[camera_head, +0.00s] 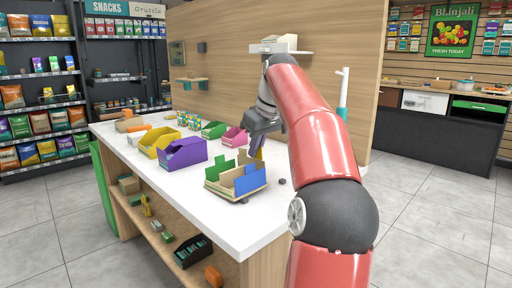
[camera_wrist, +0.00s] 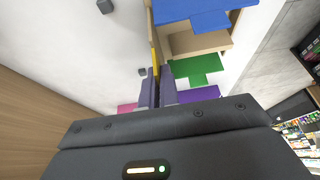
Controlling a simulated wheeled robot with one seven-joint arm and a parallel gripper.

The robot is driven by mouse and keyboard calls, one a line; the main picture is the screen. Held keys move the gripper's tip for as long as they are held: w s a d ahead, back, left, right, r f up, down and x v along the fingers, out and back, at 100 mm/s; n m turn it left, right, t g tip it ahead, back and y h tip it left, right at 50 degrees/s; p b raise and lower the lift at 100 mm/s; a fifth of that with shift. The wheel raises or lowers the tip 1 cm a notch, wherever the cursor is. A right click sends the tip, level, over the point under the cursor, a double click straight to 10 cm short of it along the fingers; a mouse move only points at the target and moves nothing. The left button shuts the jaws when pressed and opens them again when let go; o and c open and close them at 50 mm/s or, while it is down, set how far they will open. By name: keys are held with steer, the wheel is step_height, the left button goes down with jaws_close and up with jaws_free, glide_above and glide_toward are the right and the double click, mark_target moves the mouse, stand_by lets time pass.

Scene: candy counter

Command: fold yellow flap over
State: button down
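A small cardboard box (camera_head: 230,194) stands on the white counter with its flaps raised. Its green flap (camera_head: 217,170) is at the left and its blue flap (camera_head: 250,180) at the front right. The yellow flap (camera_head: 259,153) stands up on the far right side, beside my gripper (camera_head: 252,143). In the wrist view the yellow flap (camera_wrist: 154,45) shows edge-on as a thin strip reaching my fingertips (camera_wrist: 158,72). The blue flap (camera_wrist: 195,12) and green flap (camera_wrist: 195,70) lie to its right. My fingers are close together; I cannot tell whether they pinch the flap.
A purple bin (camera_head: 182,153), a yellow bin (camera_head: 160,141), a green bin (camera_head: 214,130) and a pink bin (camera_head: 235,136) stand farther back on the counter (camera_head: 210,228). A small dark cube (camera_head: 282,182) lies right of the box. The front counter end is clear.

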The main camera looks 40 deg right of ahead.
steer(key=shift+a+f+h+b, duration=0.25)
steer(key=shift+a+h+b, duration=0.2)
steer(key=shift+h+b, duration=0.35)
steer(key=shift+a+n+h+b, duration=0.1)
steer(key=shift+n+h+b, duration=0.3)
steer(key=shift+h+b, duration=0.15)
steer(key=shift+r, duration=0.2)
steer(key=c, duration=1.6)
jaws_free()
steer(key=shift+c, duration=0.2)
steer(key=p+v, duration=0.2)
steer(key=v, duration=0.5)
steer(key=shift+s+r, duration=0.25)
steer(key=shift+r, duration=0.1)
